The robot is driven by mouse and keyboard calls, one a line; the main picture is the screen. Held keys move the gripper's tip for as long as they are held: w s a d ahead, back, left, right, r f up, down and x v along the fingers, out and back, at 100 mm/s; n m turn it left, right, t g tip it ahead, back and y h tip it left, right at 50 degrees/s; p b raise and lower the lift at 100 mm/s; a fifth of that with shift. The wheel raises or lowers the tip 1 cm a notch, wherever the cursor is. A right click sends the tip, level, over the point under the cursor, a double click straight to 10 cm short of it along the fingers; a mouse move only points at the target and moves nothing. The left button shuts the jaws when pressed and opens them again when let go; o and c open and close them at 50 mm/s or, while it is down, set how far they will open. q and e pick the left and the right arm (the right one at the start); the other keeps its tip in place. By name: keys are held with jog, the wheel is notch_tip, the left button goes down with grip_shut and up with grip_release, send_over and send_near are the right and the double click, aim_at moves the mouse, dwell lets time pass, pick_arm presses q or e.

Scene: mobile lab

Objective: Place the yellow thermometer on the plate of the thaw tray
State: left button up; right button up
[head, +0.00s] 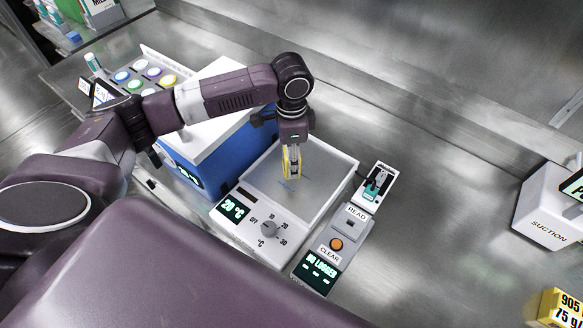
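The thaw tray is a white, shallow open box with a raised rim (335,205), a dial and a small display reading 20 °C at its front. Its flat plate (312,176) looks bare. My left gripper (290,172) points down over the plate, shut on the yellow thermometer (292,158). The thermometer is upright between the fingers, partly hidden by them. Its lower end is close above or touching the plate; I cannot tell which. My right gripper is not in view.
A blue box with a white lid (206,150) stands left of the tray. A grey reader (335,245) showing NO LOGGER, with a white-and-teal device (376,184) behind it, stands right. A suction unit (548,215) and yellow block (560,308) are far right. Bare bench lies between.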

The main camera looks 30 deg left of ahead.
pick_arm(q)
jog(key=shift+f, duration=0.7)
notch_tip(320, 180, down, 4)
jog(key=shift+r+p, duration=0.1)
jog(key=shift+p, duration=0.25)
jog(key=shift+f, duration=0.2)
jog(key=o, duration=1.2)
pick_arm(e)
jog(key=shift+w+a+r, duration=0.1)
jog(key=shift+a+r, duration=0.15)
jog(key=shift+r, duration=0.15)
pick_arm(q)
jog(key=shift+r, duration=0.15)
notch_tip(320, 180, up, 12)
jog(key=shift+r+b, duration=0.1)
jog(key=shift+b, duration=1.15)
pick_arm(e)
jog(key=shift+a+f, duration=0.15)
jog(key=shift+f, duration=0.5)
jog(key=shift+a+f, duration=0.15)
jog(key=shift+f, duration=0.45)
